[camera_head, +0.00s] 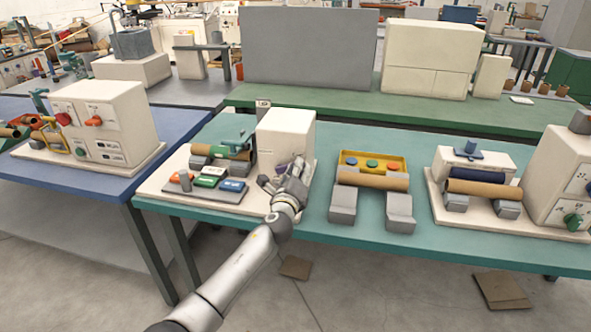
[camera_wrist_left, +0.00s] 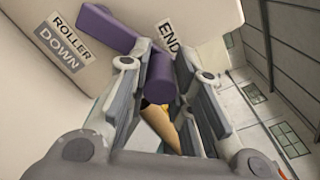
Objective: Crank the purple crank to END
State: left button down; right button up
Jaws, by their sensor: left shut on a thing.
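The purple crank (camera_wrist_left: 108,28) shows in the left wrist view on the front of a cream machine box (camera_head: 287,133). Its handle (camera_wrist_left: 161,77) sits between the fingers of my left gripper (camera_wrist_left: 160,85), which is shut on it. The END label (camera_wrist_left: 169,39) is just to the right of the crank arm, and a ROLLER DOWN label (camera_wrist_left: 62,45) is to its left. In the head view my left gripper (camera_head: 289,178) is at the front of this box and hides most of the crank. My right gripper is not in view.
Left of the box are a green-topped roller unit (camera_head: 233,147) and a panel with coloured buttons (camera_head: 207,184). A brown tube (camera_head: 372,180) on grey stands is to the right, before a yellow button box (camera_head: 398,161).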

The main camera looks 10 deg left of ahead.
pick_arm(q)
jog(key=shift+d+f+m, duration=0.15)
jog(key=shift+f+m, duration=0.15)
jog(key=shift+m, duration=0.2)
jog(key=shift+f, duration=0.1)
jog(key=c, duration=1.3)
grip_release()
jog(key=s, duration=1.2)
jog(key=shift+a, duration=0.2)
